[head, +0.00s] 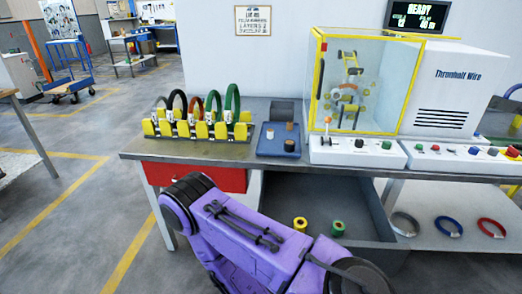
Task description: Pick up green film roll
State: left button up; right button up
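A small green roll (338,229) sits in a wide grey bin (375,224) below the tabletop. A yellow roll (300,224) sits in the same bin, to the left of the green one. Both rolls look upright with a hole at the top. A purple arm link of mine crosses the lower middle of the view in front of the bin and hides its lower left part. Neither of my grippers shows in this view.
The workbench (262,167) carries a yellow rack (198,130) of colored coils, a blue tray (279,140) with small rolls, and a yellow-framed wrapping machine (357,80). Coils lie on the lower shelf at right. A red drawer (195,177) is under the bench.

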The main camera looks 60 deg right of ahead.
aim_at(338, 228)
jog(key=u, duration=1.4)
jog(key=k, duration=2.4)
jog(key=z, duration=0.8)
